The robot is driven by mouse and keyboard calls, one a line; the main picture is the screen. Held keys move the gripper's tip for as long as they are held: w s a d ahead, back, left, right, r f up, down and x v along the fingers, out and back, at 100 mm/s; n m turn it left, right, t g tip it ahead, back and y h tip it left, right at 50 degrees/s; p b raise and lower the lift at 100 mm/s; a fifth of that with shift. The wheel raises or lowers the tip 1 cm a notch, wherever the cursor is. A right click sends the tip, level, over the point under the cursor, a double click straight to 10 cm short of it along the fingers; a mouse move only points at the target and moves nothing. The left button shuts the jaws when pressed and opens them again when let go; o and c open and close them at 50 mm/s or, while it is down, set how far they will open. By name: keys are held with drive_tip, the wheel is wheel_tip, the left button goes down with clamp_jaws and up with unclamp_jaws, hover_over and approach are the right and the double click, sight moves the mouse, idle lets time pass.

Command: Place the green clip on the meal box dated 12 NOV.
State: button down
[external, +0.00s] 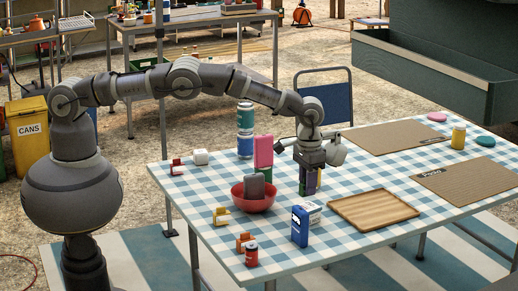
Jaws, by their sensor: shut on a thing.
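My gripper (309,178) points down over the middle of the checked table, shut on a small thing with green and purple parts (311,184). The fingers hide much of it, so I cannot tell whether it is the green clip. Small clip-like pieces stand at the table's left side: a red one (178,167), a yellow one (221,216) and an orange one (243,241). Two flat brown cardboard pieces (395,137) (461,181) with small dark labels lie at the right. I can read no 12 NOV date on anything.
A red bowl (254,203) holding a grey block and a pink upright block (263,152) stand left of my gripper. Stacked cans (245,130) are behind. A blue carton (300,227), a white box (314,208) and a wooden tray (374,210) are in front.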

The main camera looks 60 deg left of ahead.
drive_tip(key=shift+f+b, duration=0.85)
drive_tip(key=shift+f, duration=0.9)
drive_tip(key=shift+f, duration=0.2)
drive_tip(key=c, duration=0.9)
unclamp_jaws()
drive_tip(key=shift+r, duration=0.1)
